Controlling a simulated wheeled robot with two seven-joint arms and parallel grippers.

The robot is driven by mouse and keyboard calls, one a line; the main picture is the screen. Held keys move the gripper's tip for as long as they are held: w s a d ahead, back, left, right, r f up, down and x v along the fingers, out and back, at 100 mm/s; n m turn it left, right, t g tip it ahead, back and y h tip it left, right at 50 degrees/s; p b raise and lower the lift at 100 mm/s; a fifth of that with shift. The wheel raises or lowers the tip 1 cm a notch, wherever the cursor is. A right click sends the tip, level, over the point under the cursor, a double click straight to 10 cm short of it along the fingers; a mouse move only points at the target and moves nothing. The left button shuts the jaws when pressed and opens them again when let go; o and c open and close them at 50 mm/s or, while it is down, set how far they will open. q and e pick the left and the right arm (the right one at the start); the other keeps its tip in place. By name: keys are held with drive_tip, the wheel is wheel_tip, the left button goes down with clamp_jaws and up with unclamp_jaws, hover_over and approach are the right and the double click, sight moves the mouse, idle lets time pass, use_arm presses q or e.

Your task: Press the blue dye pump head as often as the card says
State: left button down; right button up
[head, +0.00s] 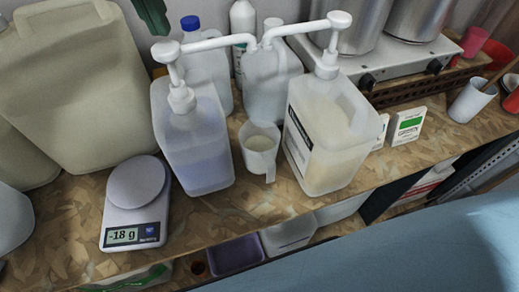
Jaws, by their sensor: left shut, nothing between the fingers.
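The blue dye drum (200,150) is translucent and holds pale blue-violet liquid. Its white pump head (166,52) stands raised, with a spout reaching right. A second drum (325,140) holds cream liquid, and its raised pump head (340,20) has a spout reaching left. A white cup (260,146) stands between the drums, below the spouts. My right gripper is out of view.
A scale (137,195) reading -18 g stands left of the blue drum. Large beige jugs (75,85) crowd the left, and white bottles stand behind. A steel-pot burner (400,60) is at back right. The bench front is mostly clear.

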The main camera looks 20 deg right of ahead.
sight(164, 47)
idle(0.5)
use_arm(q)
drive_tip(key=shift+f+b, duration=2.1)
drive_tip(key=shift+f, duration=0.65)
drive_tip(key=shift+r+p, duration=2.05)
drive_tip(key=shift+r, duration=0.8)
drive_tip(key=shift+f, duration=0.15)
